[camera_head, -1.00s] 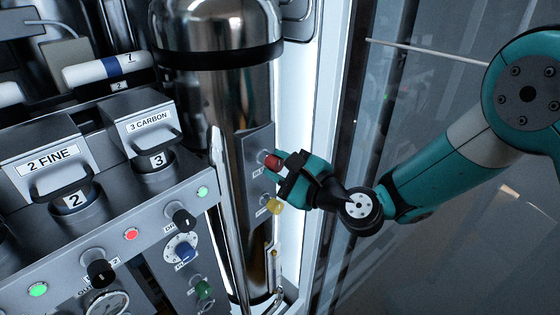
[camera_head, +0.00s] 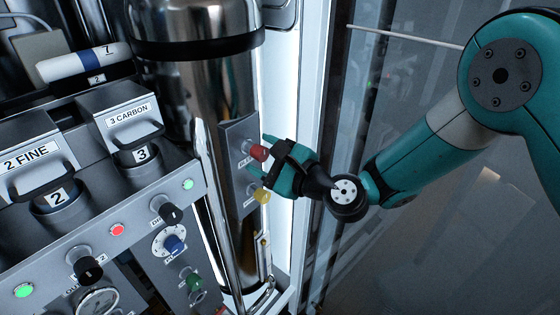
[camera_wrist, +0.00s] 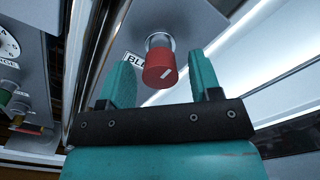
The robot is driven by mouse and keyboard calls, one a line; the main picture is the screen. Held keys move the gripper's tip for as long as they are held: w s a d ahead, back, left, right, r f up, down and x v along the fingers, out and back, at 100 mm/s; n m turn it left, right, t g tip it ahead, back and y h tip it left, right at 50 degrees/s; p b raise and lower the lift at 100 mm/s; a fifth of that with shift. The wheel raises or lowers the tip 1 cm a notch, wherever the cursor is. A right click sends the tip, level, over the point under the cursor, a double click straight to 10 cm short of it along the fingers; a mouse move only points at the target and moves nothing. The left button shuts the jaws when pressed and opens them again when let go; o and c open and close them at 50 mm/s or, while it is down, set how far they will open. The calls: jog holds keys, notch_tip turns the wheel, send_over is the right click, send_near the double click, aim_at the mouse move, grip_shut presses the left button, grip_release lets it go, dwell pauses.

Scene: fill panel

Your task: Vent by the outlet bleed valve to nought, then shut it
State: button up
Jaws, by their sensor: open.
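A red knob (camera_head: 258,152) is on a narrow grey plate on the steel cylinder. In the wrist view the red knob (camera_wrist: 160,68) has a white mark on its face and a partly hidden label starting "BL". My gripper (camera_head: 262,157) is at the knob, with its teal fingers apart. In the wrist view my gripper (camera_wrist: 160,62) has one finger on each side of the knob, with visible gaps, so it is not clamped. A yellow knob (camera_head: 262,196) sits just below the red one. A gauge (camera_head: 98,302) at the lower left is cut off and its reading is unreadable.
The left panel carries black knobs (camera_head: 171,213), a blue dial knob (camera_head: 175,244), a green knob (camera_head: 193,281) and small lamps. Filter housings labelled 2 FINE (camera_head: 30,155) and 3 CARBON (camera_head: 127,115) stand above. A bright upright frame edge is right of the cylinder.

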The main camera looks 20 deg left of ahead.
jog(key=b+v, duration=1.2)
jog(key=v, duration=0.5)
jog(key=shift+d+b, duration=0.25)
jog(key=shift+b, duration=0.15)
jog(key=shift+s, duration=0.2)
jog(key=s+d+f+n+g+h, duration=0.25)
jog(key=s+n+g+h, duration=0.5)
jog(key=n, duration=0.75)
jog(key=s+d+f+n+h, duration=0.1)
jog(key=s+d+n+h, duration=0.1)
jog(key=d, duration=0.4)
jog(key=s+d+n+h, duration=0.3)
jog(key=s+d, duration=0.1)
jog(key=d, duration=0.3)
jog(key=shift+f+n+t, duration=0.3)
jog(key=shift+f+t, duration=0.05)
jog(key=shift+f, duration=0.05)
